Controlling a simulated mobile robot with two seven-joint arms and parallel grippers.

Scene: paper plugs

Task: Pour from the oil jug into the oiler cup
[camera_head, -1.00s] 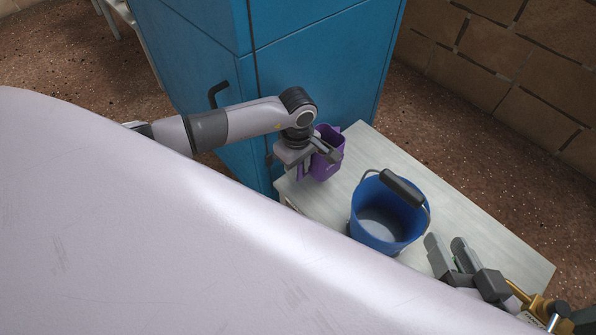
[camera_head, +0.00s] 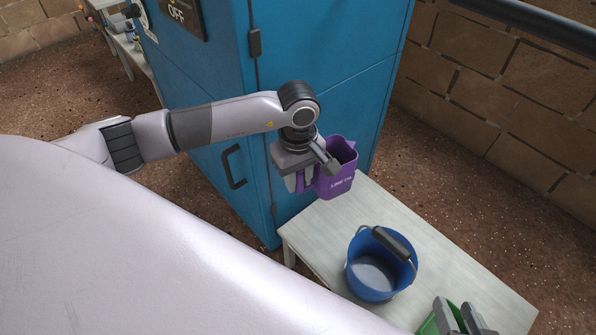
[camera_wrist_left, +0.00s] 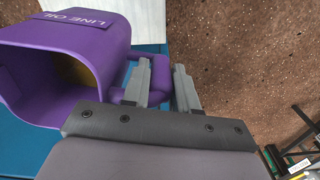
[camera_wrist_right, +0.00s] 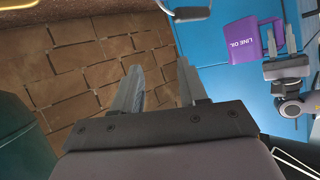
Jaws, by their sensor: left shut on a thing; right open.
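The oil jug (camera_head: 338,172) is purple and marked LINE OIL. It is held above the table's far left corner, roughly upright. My left gripper (camera_wrist_left: 160,70) is shut on its handle. The jug's open mouth (camera_wrist_left: 62,85) shows in the left wrist view, with a yellowish-brown patch inside. The jug also shows in the right wrist view (camera_wrist_right: 254,38). My right gripper (camera_head: 456,303) is open and empty at the table's near right side, in front of a green container. I cannot identify the oiler cup; a brass-coloured piece (camera_wrist_right: 15,4) is cut off in the right wrist view.
A blue bucket (camera_head: 365,280) with a dark-gripped handle stands on the pale table (camera_head: 440,248), between my grippers. The green container (camera_head: 428,325) is partly hidden near the bottom edge. A blue cabinet (camera_head: 330,80) rises behind the jug. The table's far right strip is clear.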

